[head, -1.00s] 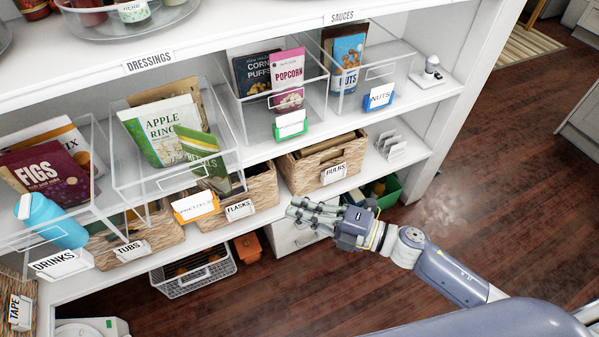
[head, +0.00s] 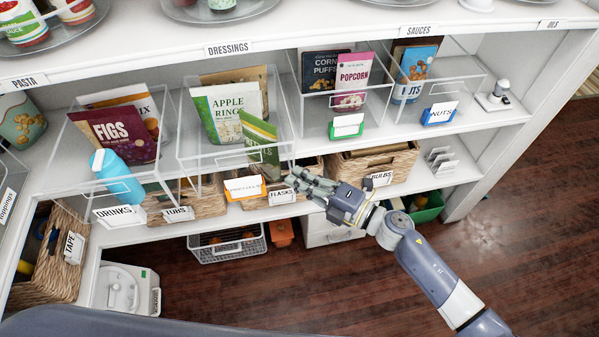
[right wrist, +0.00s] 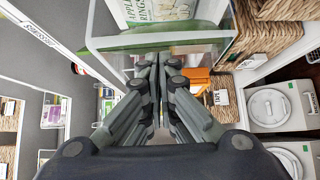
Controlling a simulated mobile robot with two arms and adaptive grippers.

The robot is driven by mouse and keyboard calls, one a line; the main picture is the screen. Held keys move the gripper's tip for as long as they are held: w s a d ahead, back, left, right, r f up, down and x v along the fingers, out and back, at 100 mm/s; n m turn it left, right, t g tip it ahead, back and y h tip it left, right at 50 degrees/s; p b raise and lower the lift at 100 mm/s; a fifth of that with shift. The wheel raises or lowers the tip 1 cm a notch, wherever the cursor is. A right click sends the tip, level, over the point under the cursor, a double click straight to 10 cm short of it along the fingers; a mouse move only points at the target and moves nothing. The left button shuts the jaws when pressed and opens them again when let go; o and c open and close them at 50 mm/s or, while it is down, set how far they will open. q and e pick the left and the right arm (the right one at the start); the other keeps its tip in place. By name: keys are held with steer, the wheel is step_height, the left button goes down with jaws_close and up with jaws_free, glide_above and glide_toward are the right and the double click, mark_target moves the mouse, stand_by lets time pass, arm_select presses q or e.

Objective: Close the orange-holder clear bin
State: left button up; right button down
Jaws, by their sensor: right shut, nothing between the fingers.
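The clear bin with the orange label holder (head: 243,187) holds an Apple Rings bag (head: 226,113) and a green packet (head: 261,146). Its clear wall (head: 186,135) shows in the head view, and its front reaches out past the shelf edge. My right gripper (head: 297,179) is shut and empty, just right of the bin's front. In the right wrist view the shut fingertips (right wrist: 158,62) overlap the bin's clear front, with the orange holder (right wrist: 198,78) beside them. I cannot tell whether they touch. My left gripper is not in view.
The Figs bin (head: 72,140) stands to the left, with a blue bottle (head: 115,177) at its front. The Popcorn bin with the green holder (head: 347,126) stands to the right. Wicker baskets (head: 375,165) fill the shelf below. The floor (head: 500,250) at right is open.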

steer(key=shift+w+a, duration=0.1)
steer(key=shift+w, duration=0.3)
steer(key=shift+w+a+b, duration=0.2)
steer(key=shift+w+b, duration=0.2)
steer(key=shift+w, duration=0.45)
steer(key=w+a+b, duration=0.1)
steer(key=w, duration=0.3)
steer(key=w+a+b, duration=0.1)
steer(key=w+b, duration=0.1)
steer(key=w, duration=0.2)
steer(key=w+a+b, duration=0.1)
steer(key=w+b, duration=0.1)
steer(key=w, duration=0.2)
steer(key=shift+a+f, duration=0.1)
steer(key=shift+a, duration=0.2)
steer(key=shift+w+a+b, duration=0.1)
steer(key=shift+w+b, duration=0.25)
steer(key=shift+w, duration=0.2)
steer(key=shift+w+r, duration=0.1)
steer(key=shift+r, duration=0.2)
